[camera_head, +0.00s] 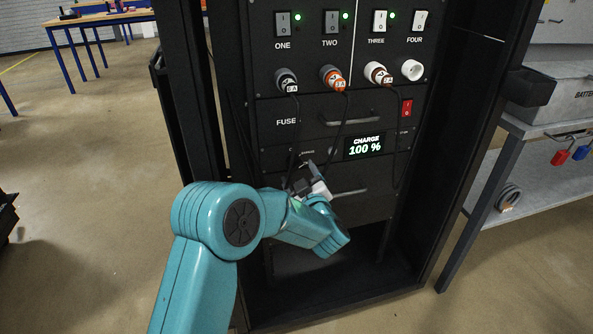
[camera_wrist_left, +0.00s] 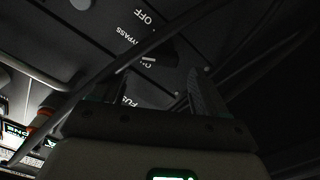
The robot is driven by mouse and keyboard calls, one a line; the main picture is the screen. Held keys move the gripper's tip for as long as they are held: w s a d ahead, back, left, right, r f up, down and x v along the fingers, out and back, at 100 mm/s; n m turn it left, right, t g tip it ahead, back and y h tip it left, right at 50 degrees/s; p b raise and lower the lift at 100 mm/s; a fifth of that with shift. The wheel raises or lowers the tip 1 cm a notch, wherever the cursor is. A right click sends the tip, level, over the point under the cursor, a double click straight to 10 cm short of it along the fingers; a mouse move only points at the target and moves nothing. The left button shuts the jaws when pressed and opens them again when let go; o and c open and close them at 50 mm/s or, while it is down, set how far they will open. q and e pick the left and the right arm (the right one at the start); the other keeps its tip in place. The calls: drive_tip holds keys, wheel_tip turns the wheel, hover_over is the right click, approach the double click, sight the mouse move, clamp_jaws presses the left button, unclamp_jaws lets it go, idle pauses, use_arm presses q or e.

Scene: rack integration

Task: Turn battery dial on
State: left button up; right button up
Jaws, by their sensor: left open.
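The dial's panel is on the dark rack in the head view, left of the green-lit display (camera_head: 366,146) reading CHARGE 100 %. A small label (camera_head: 307,152) marks the dial area; my gripper largely hides the dial there. My left gripper (camera_head: 308,177) is just in front of and below that label, coming from the lower left. In the left wrist view its open fingers (camera_wrist_left: 160,78) point at the dark panel, with OFF (camera_wrist_left: 146,17) and BYPASS (camera_wrist_left: 130,36) lettering ahead. My right gripper is out of view.
Dark cables hang across the panel from plugs such as the orange one (camera_head: 333,78); one (camera_wrist_left: 98,80) crosses close to my fingers in the wrist view. Handles (camera_head: 350,118) stick out nearby. A red switch (camera_head: 407,107) is to the right. A grey bench (camera_head: 550,190) stands right of the rack.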

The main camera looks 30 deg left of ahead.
sight(296, 168)
use_arm(q)
drive_tip(key=shift+x, duration=1.9)
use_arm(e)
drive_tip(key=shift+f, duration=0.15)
use_arm(q)
drive_tip(key=c, duration=1)
drive_tip(key=shift+o, duration=0.2)
drive_tip(key=shift+f+n+b, duration=0.2)
drive_tip(key=shift+n+b, duration=0.1)
drive_tip(key=shift+b, duration=0.5)
drive_tip(key=n+b, duration=0.8)
drive_tip(key=b, duration=0.2)
drive_tip(key=shift+s+f, duration=0.1)
drive_tip(key=shift+f, duration=0.05)
drive_tip(key=shift+n+b, duration=0.65)
drive_tip(key=shift+n, duration=0.15)
drive_tip(key=shift+n+b, duration=0.75)
drive_tip(key=shift+n, duration=0.15)
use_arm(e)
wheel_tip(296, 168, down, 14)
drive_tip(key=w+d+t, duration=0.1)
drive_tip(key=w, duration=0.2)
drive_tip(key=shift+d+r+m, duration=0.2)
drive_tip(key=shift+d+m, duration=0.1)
use_arm(q)
drive_tip(key=shift+r, duration=0.25)
